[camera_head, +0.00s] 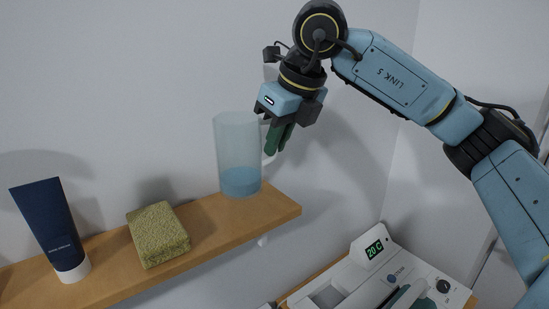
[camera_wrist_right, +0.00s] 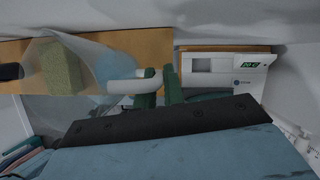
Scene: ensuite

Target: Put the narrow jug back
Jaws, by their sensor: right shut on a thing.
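The narrow jug (camera_head: 238,150) is tall and translucent, with blue liquid in its lower part. It stands upright at the right end of the wooden shelf (camera_head: 218,226), its base appearing to touch the shelf. My right gripper (camera_head: 277,141) is at the jug's right side, its green fingers shut on the handle. In the right wrist view, the white handle (camera_wrist_right: 133,84) runs from the jug (camera_wrist_right: 92,62) to between the green fingers (camera_wrist_right: 160,88). My left gripper is in neither view.
A green sponge (camera_head: 158,234) and a dark blue tube (camera_head: 51,229) stand on the shelf left of the jug. A white appliance (camera_head: 362,272) with a green display is below right. The wall is close behind the shelf.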

